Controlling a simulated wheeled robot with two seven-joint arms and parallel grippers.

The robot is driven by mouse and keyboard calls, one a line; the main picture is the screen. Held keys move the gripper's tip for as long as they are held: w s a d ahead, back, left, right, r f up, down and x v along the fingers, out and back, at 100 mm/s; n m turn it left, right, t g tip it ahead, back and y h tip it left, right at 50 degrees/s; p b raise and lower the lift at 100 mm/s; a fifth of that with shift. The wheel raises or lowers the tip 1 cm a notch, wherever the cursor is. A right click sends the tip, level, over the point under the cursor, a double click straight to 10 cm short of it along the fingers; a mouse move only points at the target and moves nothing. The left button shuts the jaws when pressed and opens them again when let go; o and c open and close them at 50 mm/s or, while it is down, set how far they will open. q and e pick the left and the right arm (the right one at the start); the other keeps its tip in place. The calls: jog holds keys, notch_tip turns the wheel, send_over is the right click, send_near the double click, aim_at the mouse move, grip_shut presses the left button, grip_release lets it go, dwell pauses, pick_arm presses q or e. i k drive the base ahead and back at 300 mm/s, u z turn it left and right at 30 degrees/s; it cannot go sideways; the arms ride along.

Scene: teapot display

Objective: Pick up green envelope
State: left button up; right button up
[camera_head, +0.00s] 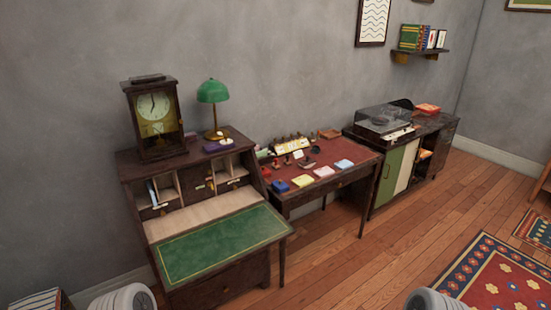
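I cannot make out a green envelope for certain. A small greenish item (262,154) lies at the back left of the red-topped desk (334,153), too small to identify. Pale bluish papers (152,192) stand in a left slot of the writing desk (230,280). Neither gripper shows; only rounded white parts, probably mine, appear at the bottom edge.
The writing desk has a bare green writing surface (220,243), a clock (154,115) and a green lamp (213,92) on top. A record player (384,120) sits on a cabinet (412,162) to the right. Wooden floor (345,268) is open in front; a patterned rug (500,279) lies right.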

aim_at(259, 154)
jog(key=z, duration=0.9)
jog(key=i, duration=1.2)
jog(key=z, duration=0.55)
jog(key=i, duration=1.55)
jog(key=u, duration=1.45)
jog(key=i, duration=0.65)
jog(key=u, duration=0.6)
